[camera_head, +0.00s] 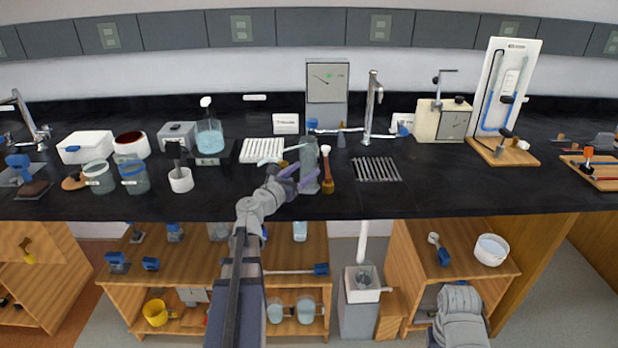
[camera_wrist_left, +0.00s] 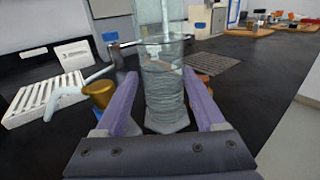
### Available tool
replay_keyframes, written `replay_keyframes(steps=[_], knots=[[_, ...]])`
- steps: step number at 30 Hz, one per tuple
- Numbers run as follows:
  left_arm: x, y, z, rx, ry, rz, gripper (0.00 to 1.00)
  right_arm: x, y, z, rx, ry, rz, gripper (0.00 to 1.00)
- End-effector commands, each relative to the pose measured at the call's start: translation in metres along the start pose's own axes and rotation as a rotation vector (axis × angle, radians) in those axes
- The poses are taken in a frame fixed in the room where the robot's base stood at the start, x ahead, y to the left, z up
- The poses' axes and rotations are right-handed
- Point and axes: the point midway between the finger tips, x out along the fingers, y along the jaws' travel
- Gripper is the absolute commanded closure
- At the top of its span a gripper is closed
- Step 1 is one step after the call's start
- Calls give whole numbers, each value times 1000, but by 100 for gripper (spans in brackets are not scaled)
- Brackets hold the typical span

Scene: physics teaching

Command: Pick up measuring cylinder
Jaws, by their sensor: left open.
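The measuring cylinder (camera_head: 309,160) is a tall, clear grey-blue vessel standing upright near the front edge of the black bench. In the left wrist view the cylinder (camera_wrist_left: 164,88) shows ring marks and a flat angular base. My left gripper (camera_head: 299,176) reaches it low on its body. In the wrist view its two purple fingers (camera_wrist_left: 160,78) are open, one on each side of the cylinder, with a visible gap on both sides. My right gripper is not in view.
A brown-handled tool (camera_head: 327,170) stands just right of the cylinder. A brass cup (camera_wrist_left: 100,94) and a white rack (camera_head: 262,150) are to the left. A sink grate (camera_head: 376,169) lies to the right. The bench front by the grate is clear.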

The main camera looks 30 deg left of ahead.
Motion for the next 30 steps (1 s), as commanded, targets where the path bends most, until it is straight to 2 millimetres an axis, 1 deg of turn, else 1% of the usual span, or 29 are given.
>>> replay_keyframes(steps=[4,7,12,16,23,26,30], knots=[[3,0,-1,1,0,0,29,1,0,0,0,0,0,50],[11,-1,-3,1,0,-1,29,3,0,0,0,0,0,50],[35,-3,-9,1,0,-2,29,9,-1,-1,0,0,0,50],[51,-3,-7,1,0,-1,29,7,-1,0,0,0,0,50],[52,-4,-7,1,0,0,29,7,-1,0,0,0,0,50],[52,-4,-7,1,0,0,38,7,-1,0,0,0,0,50],[52,-4,-7,1,0,0,53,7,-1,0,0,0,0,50]])
